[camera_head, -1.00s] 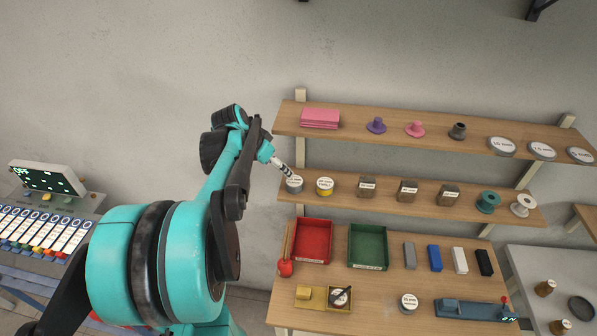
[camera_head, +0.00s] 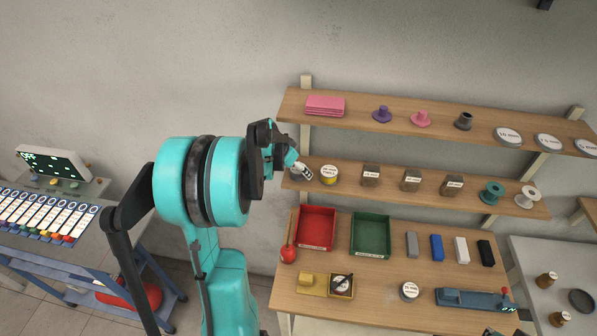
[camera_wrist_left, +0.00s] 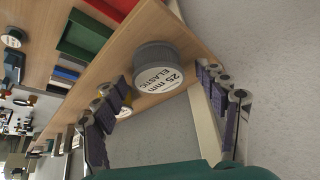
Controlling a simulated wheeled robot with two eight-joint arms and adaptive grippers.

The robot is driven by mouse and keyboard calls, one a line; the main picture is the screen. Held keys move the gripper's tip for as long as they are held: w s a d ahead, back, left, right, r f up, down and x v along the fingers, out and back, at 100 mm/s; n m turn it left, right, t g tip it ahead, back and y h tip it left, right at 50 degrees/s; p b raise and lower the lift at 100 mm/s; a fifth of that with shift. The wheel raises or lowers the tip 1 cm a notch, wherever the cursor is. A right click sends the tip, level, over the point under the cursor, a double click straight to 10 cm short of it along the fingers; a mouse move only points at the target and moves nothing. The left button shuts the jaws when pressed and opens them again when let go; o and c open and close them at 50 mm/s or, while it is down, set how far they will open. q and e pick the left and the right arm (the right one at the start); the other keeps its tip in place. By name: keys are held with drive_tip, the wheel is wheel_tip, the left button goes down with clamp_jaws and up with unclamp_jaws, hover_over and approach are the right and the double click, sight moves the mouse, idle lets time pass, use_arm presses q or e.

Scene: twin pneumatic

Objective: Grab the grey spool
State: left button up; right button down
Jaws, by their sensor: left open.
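The grey spool (camera_wrist_left: 160,58) has a ribbed grey side and a white label reading "25 mm ELASTIC". In the left wrist view it sits at the end of a wooden shelf, beyond and between my fingers. My left gripper (camera_wrist_left: 163,88) is open, its two fingers spread apart with nothing between the tips. I cannot tell whether a finger touches the spool. In the head view my left gripper (camera_head: 303,171) is at the left end of the middle shelf and largely hides the spool. My right gripper is not in view.
A yellow tin (camera_head: 329,174) stands close to the right of the gripper on the middle shelf (camera_head: 350,190). Brown boxes, a teal spool (camera_head: 491,193) and a white spool (camera_head: 527,197) stand farther right. The upper shelf (camera_head: 440,120) runs above. Red (camera_head: 316,228) and green (camera_head: 370,235) trays lie below.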

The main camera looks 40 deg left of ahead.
use_arm(q)
drive_tip(key=shift+s+d+r, duration=0.1)
drive_tip(key=c, duration=1.3)
drive_tip(key=shift+r, duration=0.1)
